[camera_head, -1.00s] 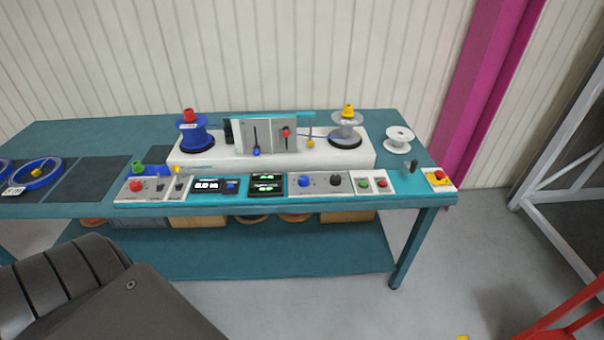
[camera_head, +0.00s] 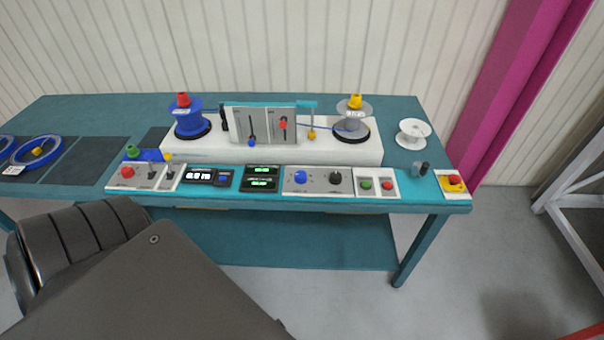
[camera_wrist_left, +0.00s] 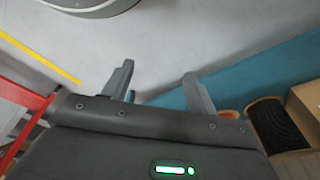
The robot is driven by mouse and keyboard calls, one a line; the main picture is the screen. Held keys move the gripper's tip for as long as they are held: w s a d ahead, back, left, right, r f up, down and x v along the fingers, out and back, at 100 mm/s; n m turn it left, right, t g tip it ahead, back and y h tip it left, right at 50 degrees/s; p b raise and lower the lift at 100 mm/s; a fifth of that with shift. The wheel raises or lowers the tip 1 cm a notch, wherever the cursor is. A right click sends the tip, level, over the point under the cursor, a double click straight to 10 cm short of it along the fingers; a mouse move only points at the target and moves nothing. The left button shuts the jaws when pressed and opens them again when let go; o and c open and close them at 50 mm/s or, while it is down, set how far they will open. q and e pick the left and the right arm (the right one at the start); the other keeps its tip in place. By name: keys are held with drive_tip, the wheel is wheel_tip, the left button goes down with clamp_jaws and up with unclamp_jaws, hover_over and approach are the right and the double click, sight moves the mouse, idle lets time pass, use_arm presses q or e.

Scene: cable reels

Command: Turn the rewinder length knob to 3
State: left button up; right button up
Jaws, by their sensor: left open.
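The rewinder (camera_head: 270,149) is a white base on the teal bench, with a blue reel (camera_head: 191,122) at its left and a grey reel (camera_head: 351,123) at its right. On the front control strip, a panel carries a blue knob (camera_head: 300,175) and a black knob (camera_head: 336,177). I cannot read their scale marks or tell which is the length knob. My left gripper (camera_wrist_left: 158,82) shows in the left wrist view, its fingers apart and empty, above the floor near the bench's lower shelf. In the head view only my left arm shows. My right gripper is not in view.
A white empty spool (camera_head: 413,133) stands at the bench's right. Reels and a box (camera_wrist_left: 304,108) sit on the lower shelf. A white frame (camera_head: 580,190) stands at right.

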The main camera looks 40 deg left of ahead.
use_arm(q)
drive_tip(key=w+r+n+t, duration=0.1)
drive_tip(key=w+r, duration=0.3)
drive_tip(key=r, duration=0.9)
drive_tip(key=w+r+t, duration=0.1)
drive_tip(key=w+r, duration=0.3)
drive_tip(key=r, duration=0.8)
drive_tip(key=n+t+y+p, duration=0.1)
drive_tip(key=n+t+y, duration=0.4)
drive_tip(key=n+y, duration=0.55)
approach(301, 176)
drive_tip(key=shift+h, duration=0.25)
drive_tip(key=x, duration=1.1)
drive_tip(key=shift+a+r, duration=0.15)
drive_tip(key=shift+r, duration=0.05)
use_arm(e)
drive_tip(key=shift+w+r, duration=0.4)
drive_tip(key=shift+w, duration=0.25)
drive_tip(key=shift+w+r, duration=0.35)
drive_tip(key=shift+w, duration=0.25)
use_arm(q)
drive_tip(key=c, duration=1)
